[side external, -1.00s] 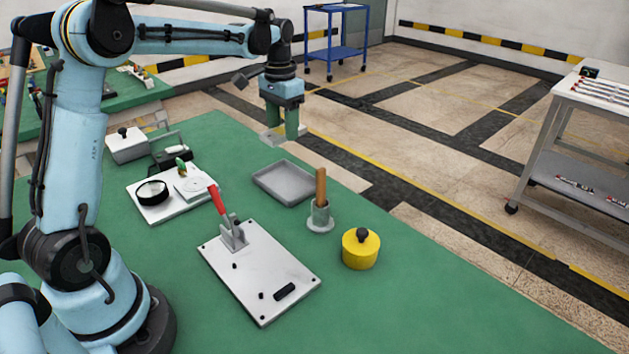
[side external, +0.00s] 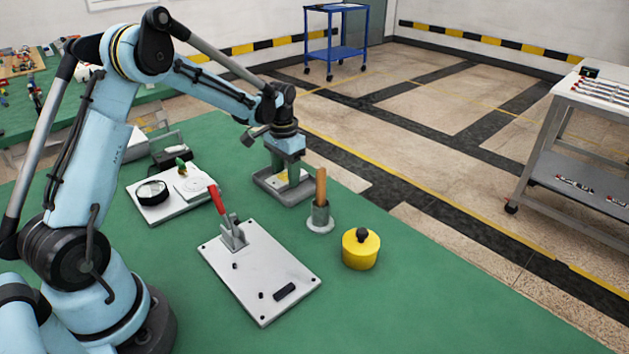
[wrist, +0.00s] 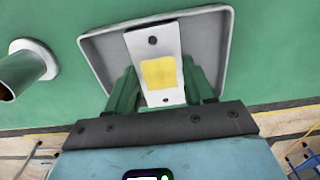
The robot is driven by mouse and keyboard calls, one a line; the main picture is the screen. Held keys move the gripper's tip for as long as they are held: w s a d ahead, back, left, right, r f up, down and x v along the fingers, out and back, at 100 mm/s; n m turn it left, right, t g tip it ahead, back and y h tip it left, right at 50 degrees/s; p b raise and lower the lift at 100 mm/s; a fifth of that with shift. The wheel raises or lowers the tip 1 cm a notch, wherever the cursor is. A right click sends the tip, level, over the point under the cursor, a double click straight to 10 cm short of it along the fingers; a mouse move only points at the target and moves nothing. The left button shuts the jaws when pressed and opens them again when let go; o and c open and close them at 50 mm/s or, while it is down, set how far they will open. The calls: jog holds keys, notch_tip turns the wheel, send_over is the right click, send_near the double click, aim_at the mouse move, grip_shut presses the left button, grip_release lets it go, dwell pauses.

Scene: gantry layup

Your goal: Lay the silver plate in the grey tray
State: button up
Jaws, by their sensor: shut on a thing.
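The silver plate (wrist: 151,45) is a flat strip with a yellow patch and a dark hole near each end. My gripper (wrist: 157,88) is shut on the plate, with a green finger at each side of it in the wrist view. The grey tray (wrist: 217,55) is a shallow rimmed tray directly beneath the plate. In the side view my gripper (side external: 289,182) is down over the tray (side external: 270,187), inside its outline. Only a bit of the plate shows there between the fingers. I cannot tell whether the plate touches the tray floor.
A metal cup with a wooden handle (side external: 320,190) stands close to the tray's right side. A yellow lidded pot (side external: 360,250) and a white base plate with a red-handled clamp (side external: 262,270) are nearer the front. A white board with a black ring (side external: 152,192) lies to the left.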

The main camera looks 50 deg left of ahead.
aim_at(286, 176)
jog(key=shift+f, duration=0.3)
jog(key=o, duration=1.2)
jog(key=shift+r, duration=0.1)
notch_tip(286, 176, up, 11)
jog(key=s+d+r+t, duration=0.4)
jog(key=s+d+r, duration=0.1)
jog(key=s+d, duration=0.35)
jog(key=s+d+f+t, duration=0.1)
jog(key=s+d, duration=0.1)
jog(key=s+d+f+t, duration=0.1)
jog(key=s+d, duration=0.1)
jog(key=s+d+f+t, duration=0.1)
jog(key=s+d, duration=0.1)
jog(key=s, duration=0.1)
jog(key=shift+d, duration=0.2)
